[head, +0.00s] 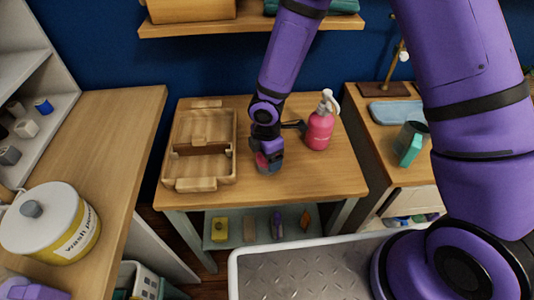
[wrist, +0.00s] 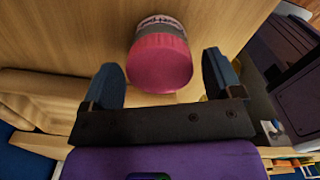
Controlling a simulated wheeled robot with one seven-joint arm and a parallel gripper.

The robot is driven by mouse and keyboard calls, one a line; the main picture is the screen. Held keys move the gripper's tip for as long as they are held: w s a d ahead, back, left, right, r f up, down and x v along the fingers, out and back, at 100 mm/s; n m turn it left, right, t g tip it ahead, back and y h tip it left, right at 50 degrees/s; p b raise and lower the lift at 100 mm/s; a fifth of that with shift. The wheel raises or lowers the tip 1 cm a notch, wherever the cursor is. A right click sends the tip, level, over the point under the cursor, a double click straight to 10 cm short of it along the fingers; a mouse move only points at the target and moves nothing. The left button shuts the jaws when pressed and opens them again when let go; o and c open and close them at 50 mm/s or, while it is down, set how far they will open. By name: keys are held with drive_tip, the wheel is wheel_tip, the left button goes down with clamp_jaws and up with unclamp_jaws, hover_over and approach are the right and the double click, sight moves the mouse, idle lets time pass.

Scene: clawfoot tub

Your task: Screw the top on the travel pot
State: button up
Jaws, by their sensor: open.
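The travel pot (wrist: 160,22) is a small greyish jar with a label band, standing on the wooden table. Its pink top (wrist: 160,62) sits over the pot's mouth; I cannot tell whether it is threaded tight. My gripper (wrist: 162,72) is open, with one dark blue finger on each side of the top and visible gaps between. In the head view my gripper (head: 266,146) points down at the table and hides much of the top (head: 262,159); part of the pot (head: 270,169) shows below it.
A pink pump bottle (head: 319,128) stands close to the right of my gripper. A wooden caddy (head: 180,184) lies to the left. The table (head: 310,185) is clear in front. A metal-floored tray (head: 300,275) is at the front.

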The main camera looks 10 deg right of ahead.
drive_tip(key=shift+r, duration=0.1)
drive_tip(key=shift+r, duration=2.95)
wheel_tip(320, 180, up, 11)
drive_tip(key=shift+f, duration=0.1)
